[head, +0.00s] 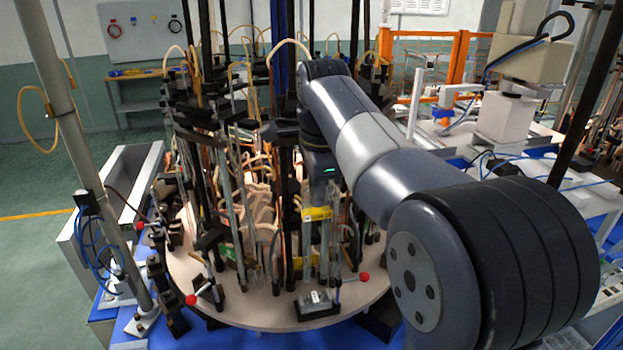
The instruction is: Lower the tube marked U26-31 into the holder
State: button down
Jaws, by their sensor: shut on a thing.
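My gripper (319,198) hangs at the end of my arm, just behind the front edge of the round turntable. It points down and is shut on a slim upright tube (309,248), partly lost among the rods around it. A yellow label (317,213) shows just below the gripper; its writing is too small to read. Below, near the turntable's front rim, a dark holder block (317,304) with a bright metal top stands in line with the tube. I cannot tell whether the tube's lower end touches the holder.
The pale round turntable (262,317) carries several black posts, rods and tan hoses close around my gripper. Red-knobbed levers stand left (191,299) and right (364,277) of the holder. A grey pole (77,130) rises at left. My arm hides much of the right side.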

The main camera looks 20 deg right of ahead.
jog(key=shift+w, duration=0.3)
jog(key=shift+f, duration=0.15)
jog(key=shift+f+b, duration=2.1)
jog(key=shift+s+r, duration=0.1)
jog(key=shift+r, duration=0.15)
jog(key=shift+p, duration=0.75)
jog(key=shift+f+b, duration=1.1)
jog(key=shift+f, duration=0.8)
jog(key=c, duration=1.3)
grip_release()
